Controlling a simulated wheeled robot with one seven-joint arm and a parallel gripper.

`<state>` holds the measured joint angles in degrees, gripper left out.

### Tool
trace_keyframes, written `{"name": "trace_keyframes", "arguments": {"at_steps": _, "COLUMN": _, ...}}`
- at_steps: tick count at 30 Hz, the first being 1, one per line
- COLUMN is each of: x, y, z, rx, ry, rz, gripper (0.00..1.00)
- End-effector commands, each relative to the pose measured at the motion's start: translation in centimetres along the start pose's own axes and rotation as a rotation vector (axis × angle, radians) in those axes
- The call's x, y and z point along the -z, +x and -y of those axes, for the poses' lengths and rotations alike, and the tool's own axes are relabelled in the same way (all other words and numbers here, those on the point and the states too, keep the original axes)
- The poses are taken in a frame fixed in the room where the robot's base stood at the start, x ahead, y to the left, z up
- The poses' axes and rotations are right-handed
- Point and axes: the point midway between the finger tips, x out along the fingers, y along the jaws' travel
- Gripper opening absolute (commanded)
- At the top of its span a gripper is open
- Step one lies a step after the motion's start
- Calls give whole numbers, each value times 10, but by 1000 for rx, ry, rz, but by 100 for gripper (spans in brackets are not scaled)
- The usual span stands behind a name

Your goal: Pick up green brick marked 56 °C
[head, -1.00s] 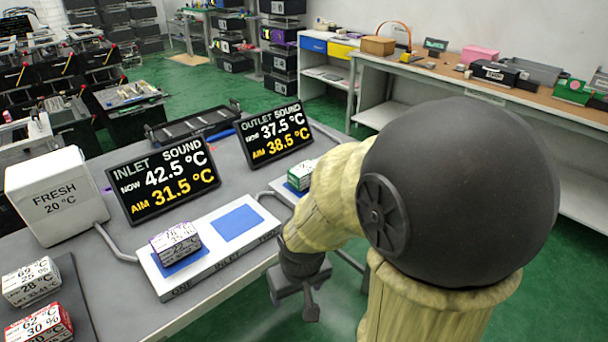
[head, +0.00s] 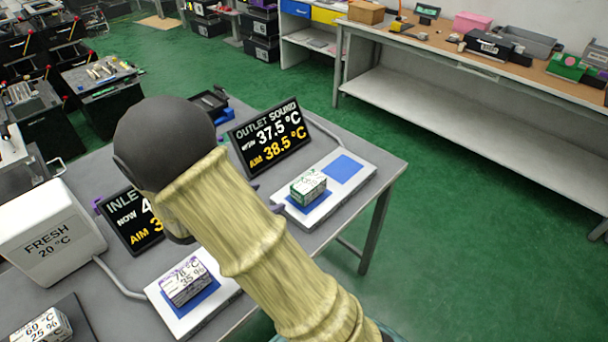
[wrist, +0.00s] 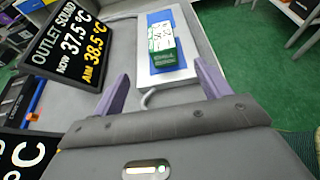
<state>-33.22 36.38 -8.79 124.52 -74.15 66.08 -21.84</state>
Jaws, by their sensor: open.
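A green and white brick (head: 308,187) sits on the nearer blue pad of the white outlet tray (head: 362,185), in front of the OUTLET SOUND sign (head: 270,137). Its printed number is too small to read. In the wrist view the brick (wrist: 162,44) stands beyond my gripper (wrist: 158,85), roughly between the lines of its two purple fingers. The fingers are apart with nothing between them, and they do not touch the brick. In the head view my arm hides most of the gripper.
A white and purple brick (head: 185,281) marked 78 °C sits on the inlet tray (head: 215,307). The FRESH 20 °C box (head: 48,235) stands at left. The tray's farther blue pad (head: 343,169) is empty.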

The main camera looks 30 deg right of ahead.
Motion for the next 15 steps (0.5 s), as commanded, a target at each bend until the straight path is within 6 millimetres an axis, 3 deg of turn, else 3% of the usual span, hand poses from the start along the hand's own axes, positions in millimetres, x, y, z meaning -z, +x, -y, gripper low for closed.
{"name": "trace_keyframes", "arguments": {"at_steps": 10, "x": 1, "y": 1, "z": -1, "rx": -4, "ry": -3, "rz": 3, "gripper": 76}}
{"name": "trace_keyframes", "arguments": {"at_steps": 15, "x": 1, "y": 19, "z": 0, "rx": 0, "ry": -3, "rz": 3, "gripper": 76}}
